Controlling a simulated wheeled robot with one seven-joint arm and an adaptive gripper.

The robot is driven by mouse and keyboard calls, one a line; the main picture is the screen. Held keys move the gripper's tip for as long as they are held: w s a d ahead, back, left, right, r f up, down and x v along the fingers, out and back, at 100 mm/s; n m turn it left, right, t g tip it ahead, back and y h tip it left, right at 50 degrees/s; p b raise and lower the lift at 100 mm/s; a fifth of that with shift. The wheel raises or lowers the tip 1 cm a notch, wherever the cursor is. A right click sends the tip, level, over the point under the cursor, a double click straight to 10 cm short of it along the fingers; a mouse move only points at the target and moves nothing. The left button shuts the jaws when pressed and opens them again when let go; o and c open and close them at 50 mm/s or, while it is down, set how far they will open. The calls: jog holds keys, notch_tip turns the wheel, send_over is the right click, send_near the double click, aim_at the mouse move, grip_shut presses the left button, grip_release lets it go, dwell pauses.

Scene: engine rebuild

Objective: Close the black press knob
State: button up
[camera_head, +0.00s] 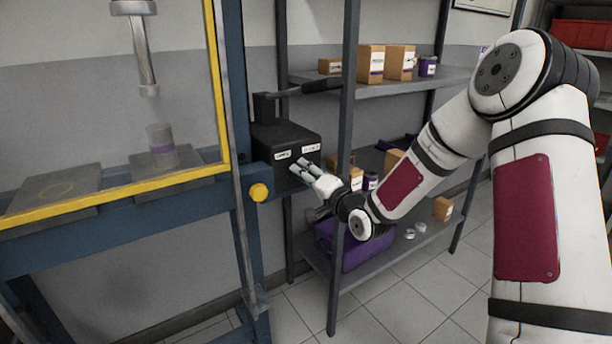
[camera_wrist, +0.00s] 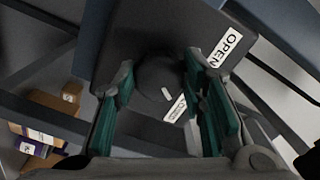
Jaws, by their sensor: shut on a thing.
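The black press knob (camera_wrist: 158,76) is round with a short white mark and sits on the face of a black box (camera_wrist: 135,28). A white label reading OPEN (camera_wrist: 226,47) is on the box to the knob's right. A second white label (camera_wrist: 176,108) is partly hidden. The knob's white mark lies on the side towards this second label. My gripper (camera_wrist: 160,84) has its green-padded fingers on either side of the knob, shut on it. In the head view the black box (camera_head: 284,136) is beside the press frame, with my gripper (camera_head: 303,168) at its face; the knob is hidden there.
The press (camera_head: 257,230) has a blue frame, a yellow-edged guard (camera_head: 216,75) and a yellow button (camera_head: 259,192). A grey shelf rack (camera_head: 345,120) with boxes (camera_head: 371,63) and a purple bin (camera_head: 352,250) stands close behind my gripper. The tiled floor is clear in front.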

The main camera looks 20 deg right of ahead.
jog(key=o, duration=1.2)
jog(key=shift+c, duration=0.2)
jog(key=v, duration=1.2)
